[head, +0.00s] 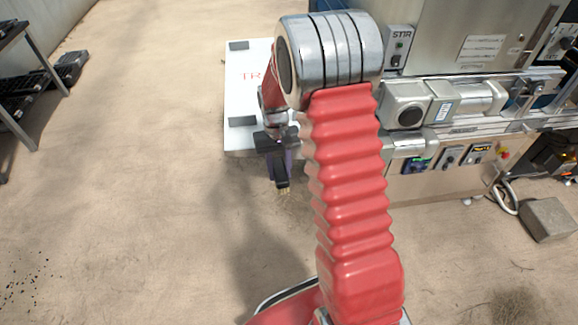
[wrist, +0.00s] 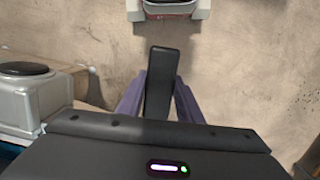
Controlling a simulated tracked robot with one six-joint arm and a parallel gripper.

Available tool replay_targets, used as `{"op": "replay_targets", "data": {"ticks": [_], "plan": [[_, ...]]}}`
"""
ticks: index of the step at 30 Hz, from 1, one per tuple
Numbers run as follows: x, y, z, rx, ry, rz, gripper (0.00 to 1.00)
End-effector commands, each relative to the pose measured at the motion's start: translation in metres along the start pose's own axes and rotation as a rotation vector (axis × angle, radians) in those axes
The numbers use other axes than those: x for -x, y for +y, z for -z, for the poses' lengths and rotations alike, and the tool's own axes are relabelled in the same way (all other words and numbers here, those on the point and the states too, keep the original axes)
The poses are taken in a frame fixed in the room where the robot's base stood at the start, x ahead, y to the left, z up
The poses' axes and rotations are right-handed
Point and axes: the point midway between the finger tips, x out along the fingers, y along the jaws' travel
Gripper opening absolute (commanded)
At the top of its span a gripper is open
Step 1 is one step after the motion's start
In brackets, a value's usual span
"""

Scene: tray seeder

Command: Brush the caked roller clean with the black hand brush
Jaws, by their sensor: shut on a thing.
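My gripper (head: 277,157) is shut on the black hand brush (head: 281,182), left of my red arm in the head view. The brush hangs low with pale bristles just showing at its lower end, over the floor at the front edge of the white tray table. In the wrist view the black brush (wrist: 163,68) stands between the two purple fingers of my gripper (wrist: 160,92). I cannot pick out the caked roller in either view; my arm covers part of the machine.
The seeder machine (head: 455,158) fills the upper right, with a motor (head: 455,103) on its front. The white table (head: 240,100) lies behind my gripper. A grey block (head: 548,219) and a white cable are at the right. A rack (head: 20,130) stands far left. The floor between is clear.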

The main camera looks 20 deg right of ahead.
Motion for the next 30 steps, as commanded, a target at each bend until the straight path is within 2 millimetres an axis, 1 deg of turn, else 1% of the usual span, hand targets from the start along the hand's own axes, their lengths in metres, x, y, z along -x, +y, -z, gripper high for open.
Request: {"op": "replay_targets", "data": {"ticks": [1, 12, 18, 21, 30], "plan": [[-0.004, -0.008, 0.001, 0.025, -0.002, -0.003, 0.15], [-0.031, -0.054, -0.004, 0.134, -0.004, -0.019, 0.15], [-0.043, -0.075, -0.008, 0.180, -0.002, -0.026, 0.15], [-0.045, -0.077, -0.009, 0.186, -0.002, -0.027, 0.15], [-0.044, -0.076, -0.009, 0.184, -0.001, -0.026, 0.15]]}}
